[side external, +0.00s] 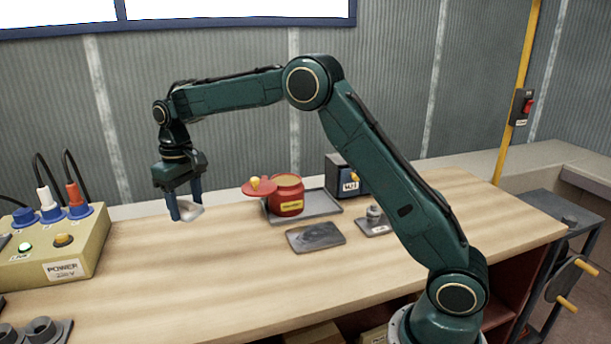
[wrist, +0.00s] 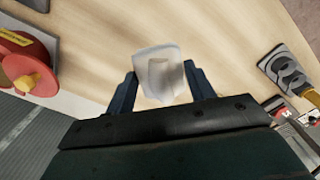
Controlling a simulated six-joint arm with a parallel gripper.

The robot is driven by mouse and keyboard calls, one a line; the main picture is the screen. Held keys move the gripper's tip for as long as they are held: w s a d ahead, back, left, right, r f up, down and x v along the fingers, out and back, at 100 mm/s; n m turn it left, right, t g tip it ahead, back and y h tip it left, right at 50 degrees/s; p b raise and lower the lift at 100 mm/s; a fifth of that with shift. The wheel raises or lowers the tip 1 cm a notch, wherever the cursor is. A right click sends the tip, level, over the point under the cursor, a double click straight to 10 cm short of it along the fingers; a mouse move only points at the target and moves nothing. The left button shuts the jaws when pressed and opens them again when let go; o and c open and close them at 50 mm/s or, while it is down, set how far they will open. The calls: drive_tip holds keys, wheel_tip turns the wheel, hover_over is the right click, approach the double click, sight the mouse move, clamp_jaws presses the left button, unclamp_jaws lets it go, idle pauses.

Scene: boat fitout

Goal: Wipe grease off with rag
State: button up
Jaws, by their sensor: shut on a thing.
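My gripper (side external: 187,208) is shut on a white rag (side external: 191,212) and holds it above the left part of the workbench. In the wrist view the rag (wrist: 158,72) shows between the two blue fingers of my gripper (wrist: 160,88). A dark grey plate (side external: 316,236) with a darker smear, which may be grease, lies on the bench to the right of my gripper. A red pot (side external: 286,196) with a yellow label stands behind the plate. Its red lid (side external: 259,187) with a yellow knob is tilted at its left side. The pot also shows in the wrist view (wrist: 30,50).
A beige power box (side external: 55,250) with plugs and buttons stands at the left. The red pot is on a grey tray (side external: 325,207). A dark box (side external: 346,178) and a small plate with a fitting (side external: 376,222) are to the right. The bench front is mostly clear.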

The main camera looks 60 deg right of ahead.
drive_tip(key=shift+r, duration=0.5)
drive_tip(key=r, duration=0.2)
drive_tip(key=d+r, duration=0.1)
drive_tip(key=r, duration=0.1)
drive_tip(key=shift+s, duration=0.1)
drive_tip(key=s+d, duration=2.4)
drive_tip(key=d, duration=0.4)
wheel_tip(320, 180, down, 12)
drive_tip(key=shift+s+f, duration=0.2)
drive_tip(key=shift+s, duration=0.05)
drive_tip(key=shift+f, duration=0.1)
